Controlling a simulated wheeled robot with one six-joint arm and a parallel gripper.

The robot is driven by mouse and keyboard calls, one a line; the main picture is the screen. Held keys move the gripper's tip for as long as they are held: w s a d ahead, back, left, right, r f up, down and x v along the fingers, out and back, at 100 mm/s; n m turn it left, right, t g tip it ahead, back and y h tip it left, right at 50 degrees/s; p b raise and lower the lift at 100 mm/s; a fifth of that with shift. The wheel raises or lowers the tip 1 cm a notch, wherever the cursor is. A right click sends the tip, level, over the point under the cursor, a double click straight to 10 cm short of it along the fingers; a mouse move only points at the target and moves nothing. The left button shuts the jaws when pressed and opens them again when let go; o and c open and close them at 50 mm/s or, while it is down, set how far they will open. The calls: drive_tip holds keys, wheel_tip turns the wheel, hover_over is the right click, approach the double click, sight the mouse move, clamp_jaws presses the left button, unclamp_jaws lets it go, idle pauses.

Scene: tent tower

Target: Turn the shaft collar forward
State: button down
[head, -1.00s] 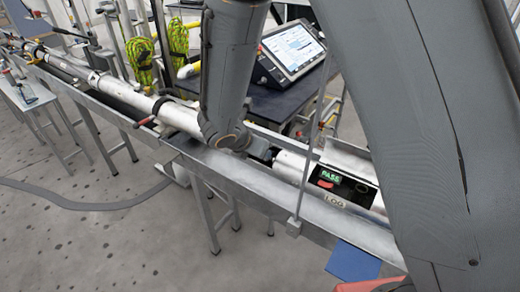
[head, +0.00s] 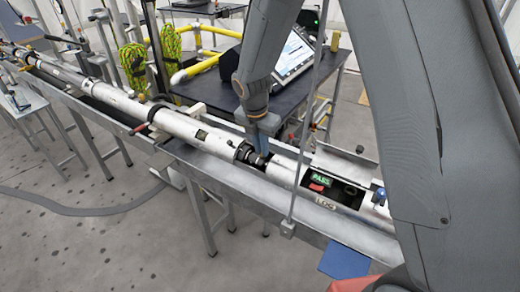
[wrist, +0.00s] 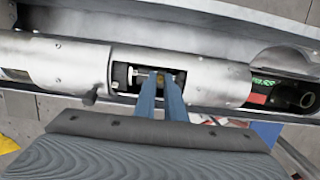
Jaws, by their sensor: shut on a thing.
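A long silver-white tool string (head: 85,88) lies in a metal trough, and its cut-out section with a bare shaft also shows in the wrist view (wrist: 60,68). My gripper (head: 262,150) reaches down from behind into the opening. In the wrist view my gripper (wrist: 160,78) has its two blue fingers nearly parallel and shut on the shaft collar (wrist: 159,83). Only a small brownish part of the collar shows between the fingertips. The rest is hidden by the fingers. Which way the collar is turned cannot be told.
A label panel with green lettering (head: 320,176) and a red part sits in another opening to the right. The metal trough (head: 230,178) runs along the front. A thin upright post (head: 303,135) stands before it. A dark table (head: 210,85) with a tablet (head: 297,50) is behind.

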sight(261, 159)
drive_tip(key=shift+w+d+g+y, duration=0.2)
drive_tip(key=shift+w+g+y, duration=0.05)
drive_tip(key=shift+g+y, duration=0.05)
idle(0.5)
drive_tip(key=c, duration=1.8)
unclamp_jaws()
drive_tip(key=shift+s+a+r+b, duration=0.2)
drive_tip(key=shift+r+b, duration=0.55)
drive_tip(key=shift+r, duration=1.2)
drive_tip(key=shift+s+a+r+b, duration=0.15)
drive_tip(key=shift+r+b, duration=0.6)
drive_tip(key=shift+r, duration=1.2)
drive_tip(key=shift+d, duration=0.1)
